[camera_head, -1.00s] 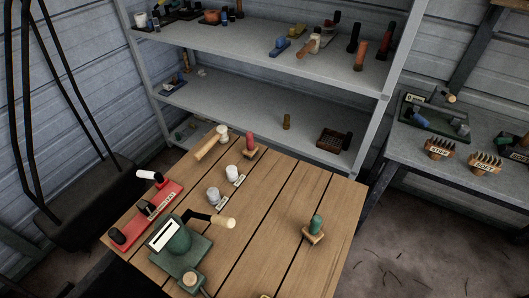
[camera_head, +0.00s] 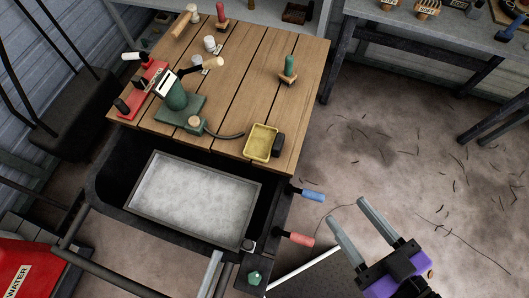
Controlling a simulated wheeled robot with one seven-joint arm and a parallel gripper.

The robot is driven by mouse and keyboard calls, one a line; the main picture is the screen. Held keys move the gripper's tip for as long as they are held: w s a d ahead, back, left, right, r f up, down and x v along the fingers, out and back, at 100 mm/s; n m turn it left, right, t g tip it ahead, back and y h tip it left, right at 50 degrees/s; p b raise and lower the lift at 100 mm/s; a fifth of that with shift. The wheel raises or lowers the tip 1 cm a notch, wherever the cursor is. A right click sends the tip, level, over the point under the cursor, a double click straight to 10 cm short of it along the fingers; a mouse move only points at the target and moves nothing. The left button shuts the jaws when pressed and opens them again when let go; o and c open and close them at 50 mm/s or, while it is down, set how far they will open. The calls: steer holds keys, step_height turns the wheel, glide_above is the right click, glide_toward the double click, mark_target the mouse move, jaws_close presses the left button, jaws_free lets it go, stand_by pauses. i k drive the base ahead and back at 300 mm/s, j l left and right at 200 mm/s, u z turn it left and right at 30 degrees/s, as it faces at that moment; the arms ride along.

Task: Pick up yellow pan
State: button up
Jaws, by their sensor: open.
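The yellow pan (camera_head: 259,144) is a small rectangular tray with a dark block-like handle (camera_head: 278,144) at its right side. It lies on the front right part of the slatted wooden table (camera_head: 235,75), close to the table's front edge. My gripper (camera_head: 368,219) is at the lower right, over the dirt floor. Its two grey fingers are spread apart with nothing between them. It is well apart from the pan, to the right of and below it in the picture.
A green device (camera_head: 182,108) with a cord, a red tray (camera_head: 141,90) and a green-handled brush (camera_head: 289,69) stand on the table. Before the table is a dark caddy with a grey bin (camera_head: 193,199). Blue (camera_head: 312,195) and red (camera_head: 300,239) handles stick out at its right.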

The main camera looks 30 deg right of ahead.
mark_target(263, 141)
steer(key=j, duration=0.55)
steer(key=i+j+u, duration=0.1)
steer(key=j, duration=0.5)
steer(key=i+j, duration=0.15)
steer(key=j, duration=0.4)
